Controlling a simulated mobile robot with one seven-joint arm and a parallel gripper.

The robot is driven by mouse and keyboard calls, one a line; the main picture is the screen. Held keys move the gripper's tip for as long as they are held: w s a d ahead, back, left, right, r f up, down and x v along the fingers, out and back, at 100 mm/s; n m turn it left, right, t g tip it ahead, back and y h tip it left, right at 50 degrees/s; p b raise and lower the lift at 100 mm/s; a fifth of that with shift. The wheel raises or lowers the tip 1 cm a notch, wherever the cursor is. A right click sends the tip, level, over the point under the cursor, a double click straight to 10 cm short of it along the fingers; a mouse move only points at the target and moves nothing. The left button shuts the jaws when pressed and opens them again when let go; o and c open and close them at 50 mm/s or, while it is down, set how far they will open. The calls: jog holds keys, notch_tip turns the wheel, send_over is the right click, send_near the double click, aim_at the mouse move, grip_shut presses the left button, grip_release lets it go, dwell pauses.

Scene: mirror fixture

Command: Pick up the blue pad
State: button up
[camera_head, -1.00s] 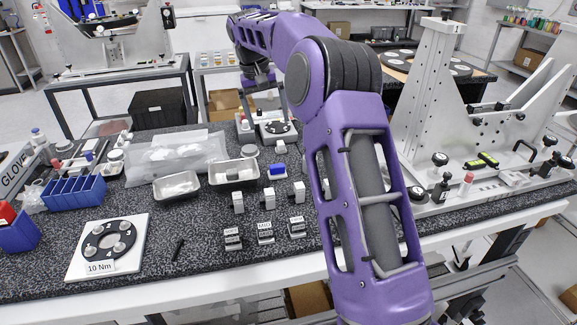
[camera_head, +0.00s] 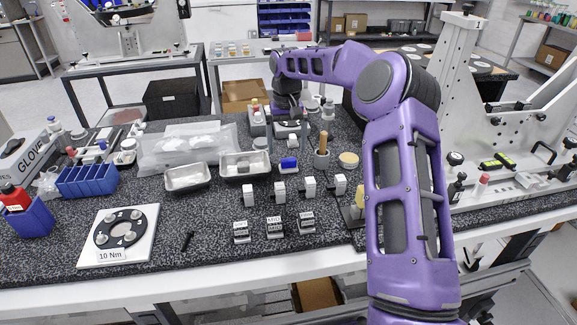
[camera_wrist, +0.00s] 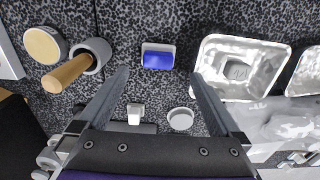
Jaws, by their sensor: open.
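The blue pad (camera_head: 289,164) lies on the speckled dark worktop (camera_head: 210,235), to the right of a metal tray. In the wrist view the blue pad (camera_wrist: 158,58) sits on a pale block, between and just beyond my fingertips. My gripper (camera_wrist: 160,76) is open and empty, with its two dark fingers spread on either side of the pad's line. In the head view my gripper (camera_head: 291,112) is over the back of the worktop, behind the pad; its fingers are hard to make out there.
Two metal trays (camera_head: 245,176) (camera_head: 187,187) stand left of the pad. A grey cup with a wooden handle (camera_head: 322,151) and a round tan disc (camera_head: 348,159) are to its right. Several small white blocks (camera_head: 279,192) stand in front. A white fixture (camera_head: 455,90) rises at the right.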

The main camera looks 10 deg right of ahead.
aim_at(289, 159)
jog(key=f, duration=0.5)
jog(key=shift+s+d+f, duration=0.2)
jog(key=shift+s+f, duration=0.1)
jog(key=shift+f, duration=0.1)
jog(key=c, duration=1.4)
